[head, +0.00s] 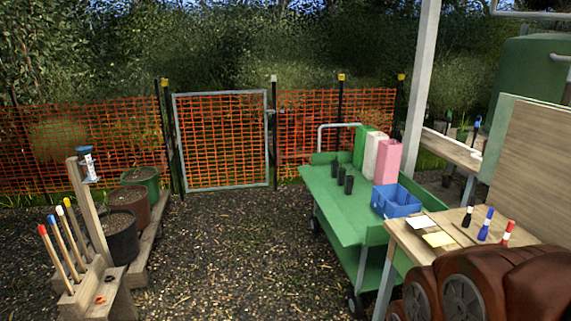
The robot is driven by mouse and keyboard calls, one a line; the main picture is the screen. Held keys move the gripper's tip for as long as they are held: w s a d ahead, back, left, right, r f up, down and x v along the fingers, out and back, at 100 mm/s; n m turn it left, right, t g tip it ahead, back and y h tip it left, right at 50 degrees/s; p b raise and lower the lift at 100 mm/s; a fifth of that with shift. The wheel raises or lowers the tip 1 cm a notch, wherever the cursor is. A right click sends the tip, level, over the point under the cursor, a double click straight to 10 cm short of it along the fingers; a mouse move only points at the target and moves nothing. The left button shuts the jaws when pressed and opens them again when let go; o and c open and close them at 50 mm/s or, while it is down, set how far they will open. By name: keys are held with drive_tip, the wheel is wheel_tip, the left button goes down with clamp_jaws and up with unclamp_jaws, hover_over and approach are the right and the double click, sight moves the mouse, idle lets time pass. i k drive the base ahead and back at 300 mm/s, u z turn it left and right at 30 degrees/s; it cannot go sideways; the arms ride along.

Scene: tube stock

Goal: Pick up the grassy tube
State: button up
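My gripper is not in view.
Tall green, white (374,156) and pink (387,162) guards and a blue crate (391,204) stand on the cart. A wooden table (440,262) holds cards and markers. A post (421,80) rises behind. Gravel (235,255) is open between cart and left planters (122,236).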

sight(341, 170)
drive_tip(key=u, duration=0.05)
drive_tip(key=i, duration=3.5)
drive_tip(key=u, duration=0.25)
